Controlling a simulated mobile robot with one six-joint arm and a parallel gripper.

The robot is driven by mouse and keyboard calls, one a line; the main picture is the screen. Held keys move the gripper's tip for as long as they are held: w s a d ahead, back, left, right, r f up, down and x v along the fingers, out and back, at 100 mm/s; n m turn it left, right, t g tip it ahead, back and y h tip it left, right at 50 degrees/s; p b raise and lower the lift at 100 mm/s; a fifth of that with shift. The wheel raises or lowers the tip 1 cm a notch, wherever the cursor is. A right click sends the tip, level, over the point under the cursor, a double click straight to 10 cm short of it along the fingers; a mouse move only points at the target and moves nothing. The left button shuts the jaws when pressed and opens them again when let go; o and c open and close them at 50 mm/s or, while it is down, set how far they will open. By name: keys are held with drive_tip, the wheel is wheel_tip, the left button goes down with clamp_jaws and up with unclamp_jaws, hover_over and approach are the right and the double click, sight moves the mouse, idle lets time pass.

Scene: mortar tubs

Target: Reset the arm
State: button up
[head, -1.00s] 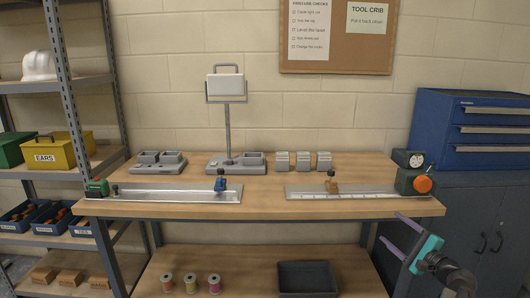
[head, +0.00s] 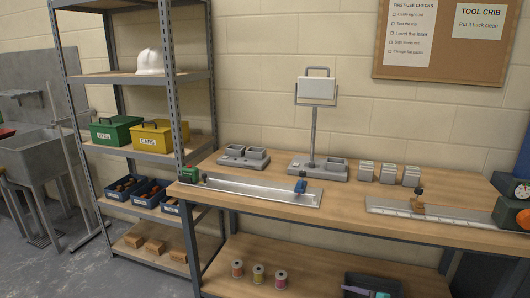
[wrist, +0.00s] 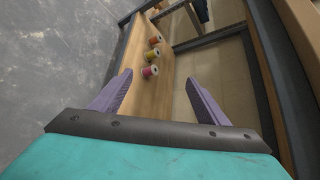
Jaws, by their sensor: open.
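My gripper (wrist: 160,88) is open and empty in the wrist view, its two purple fingers spread wide in front of the teal body. Past the fingers are the lower wooden shelf (wrist: 178,75) and several thread spools (wrist: 150,71), apart from the fingers. Most of my arm is out of the picture there.
The workbench (head: 345,212) carries two metal rails (head: 262,190) (head: 440,218), grey tubs (head: 258,153) and a stand with a white panel (head: 318,88). Storage shelving (head: 165,75) and a sink (head: 35,150) stand left. Bare floor (head: 110,270) lies at lower left.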

drive_tip(key=s+a+f+n+g+p, duration=0.2)
drive_tip(key=s+a+f+n+g, duration=0.75)
drive_tip(key=s+a+f, duration=1)
drive_tip(key=s+f+n+g+h+p, duration=0.1)
drive_tip(key=s+f+n+g+h, duration=0.3)
drive_tip(key=s, duration=0.9)
drive_tip(key=s+d+n+g+h, duration=0.2)
drive_tip(key=s+d+n+h, duration=0.1)
drive_tip(key=d, duration=0.4)
drive_tip(key=shift+s+f+h, duration=0.15)
drive_tip(key=shift+f+h, duration=0.25)
drive_tip(key=shift+h, duration=0.3)
drive_tip(key=shift+d, duration=0.1)
